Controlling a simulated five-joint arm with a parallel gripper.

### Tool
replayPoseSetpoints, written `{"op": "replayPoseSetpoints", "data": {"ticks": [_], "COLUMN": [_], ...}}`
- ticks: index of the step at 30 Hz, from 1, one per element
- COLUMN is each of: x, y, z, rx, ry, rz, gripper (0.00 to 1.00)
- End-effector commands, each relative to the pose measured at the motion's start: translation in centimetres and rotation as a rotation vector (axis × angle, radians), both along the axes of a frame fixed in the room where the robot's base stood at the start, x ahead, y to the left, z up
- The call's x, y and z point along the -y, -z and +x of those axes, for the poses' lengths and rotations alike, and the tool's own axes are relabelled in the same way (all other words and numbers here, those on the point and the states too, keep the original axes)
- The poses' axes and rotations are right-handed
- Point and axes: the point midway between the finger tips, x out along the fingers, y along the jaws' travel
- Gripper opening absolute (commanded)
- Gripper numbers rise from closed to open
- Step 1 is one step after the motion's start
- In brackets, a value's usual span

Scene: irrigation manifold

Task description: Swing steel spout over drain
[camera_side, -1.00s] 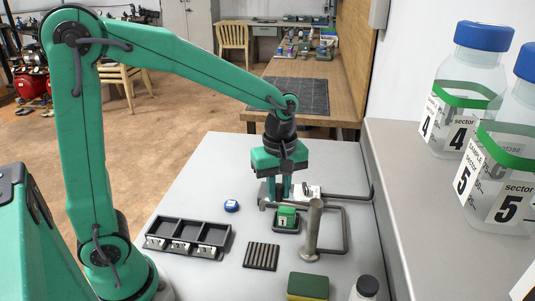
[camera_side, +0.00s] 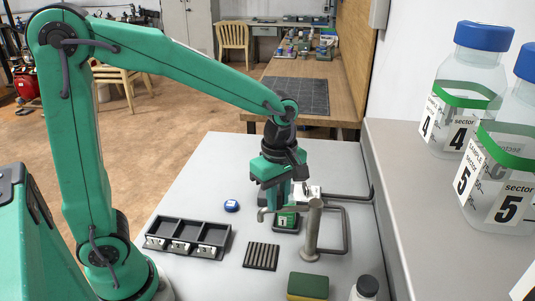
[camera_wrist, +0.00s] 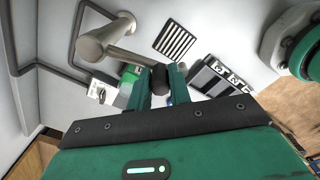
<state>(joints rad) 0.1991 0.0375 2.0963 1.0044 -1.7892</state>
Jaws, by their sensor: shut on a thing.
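The steel spout (camera_side: 313,232) is an upright post with a level arm reaching left to a bent-down tip. In the wrist view its post (camera_wrist: 105,38) is at the upper left, and its arm runs to a dark end between my fingers. My gripper (camera_side: 276,204) is shut on the spout's arm near the tip; my fingers also show in the wrist view (camera_wrist: 157,85). The drain, a dark slatted grate (camera_side: 261,256), lies flat on the table, nearer the side camera than the spout tip. It also shows in the wrist view (camera_wrist: 174,40). The tip is not above it.
A three-part black tray (camera_side: 188,237) and a blue piece (camera_side: 231,206) are to the left. A sponge (camera_side: 308,286) and a bottle (camera_side: 364,288) are in front. A dark pipe (camera_side: 345,230) runs right.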

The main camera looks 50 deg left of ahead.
Motion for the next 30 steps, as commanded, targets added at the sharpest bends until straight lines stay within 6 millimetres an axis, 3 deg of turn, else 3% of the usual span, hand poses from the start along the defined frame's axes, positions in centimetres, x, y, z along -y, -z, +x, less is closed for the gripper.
{"op": "replayPoseSetpoints", "data": {"ticks": [1,2,5,17,30], "x": [0.2,0.2,0.1,0.1,0.1], "y": [-0.2,-0.2,-0.1,-0.4,-5.2], "z": [-0.1,-0.1,-0.1,0.0,0.0], "rx": [0.0,-0.001,-0.001,0.0,0.004], "ry": [0.006,0.006,0.006,0.005,0.005], "rz": [0.0,0.0,0.0,0.0,-0.001], "gripper": [0.0,0.25,0.42,0.42,0.42]}}
